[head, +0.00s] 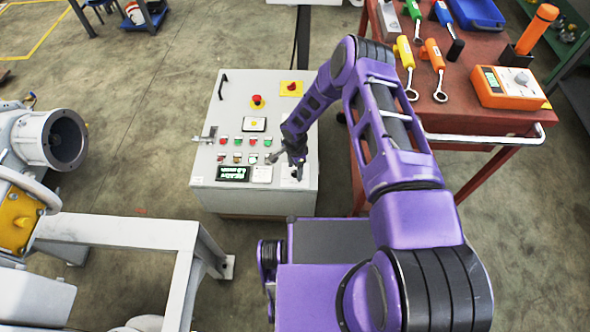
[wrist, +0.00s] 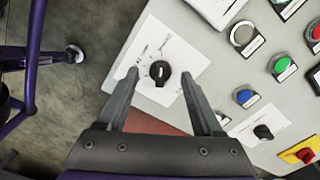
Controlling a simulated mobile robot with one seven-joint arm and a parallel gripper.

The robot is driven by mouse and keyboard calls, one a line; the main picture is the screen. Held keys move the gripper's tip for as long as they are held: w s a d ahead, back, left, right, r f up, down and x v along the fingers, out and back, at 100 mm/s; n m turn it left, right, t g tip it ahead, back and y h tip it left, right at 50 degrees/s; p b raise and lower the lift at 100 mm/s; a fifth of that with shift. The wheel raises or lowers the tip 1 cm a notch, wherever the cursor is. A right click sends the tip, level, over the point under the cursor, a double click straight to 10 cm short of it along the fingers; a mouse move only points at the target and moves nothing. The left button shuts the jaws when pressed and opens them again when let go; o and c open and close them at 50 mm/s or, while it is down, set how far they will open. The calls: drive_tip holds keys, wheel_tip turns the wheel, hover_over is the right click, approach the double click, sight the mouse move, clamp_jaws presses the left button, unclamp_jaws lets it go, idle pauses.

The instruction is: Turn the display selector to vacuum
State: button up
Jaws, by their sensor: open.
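A black rotary selector knob (wrist: 159,70) sits on a white marked plate (wrist: 178,45) on the control panel. A pale mark shows near the knob's lower edge in the wrist view; the lettering is too small to read. My gripper (wrist: 160,78) is open, with one finger to each side of the knob and nothing held. Whether the fingertips touch the knob or hover above it I cannot tell. In the head view my gripper (head: 287,166) is over the panel's lower right corner and partly hides the plate there. A lit green display (head: 233,173) is at the panel's lower left.
A red tool cart (head: 480,115) stands at the right. Grey machinery (head: 50,140) is at the left.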

drive_tip(key=shift+f, duration=0.25)
clamp_jaws()
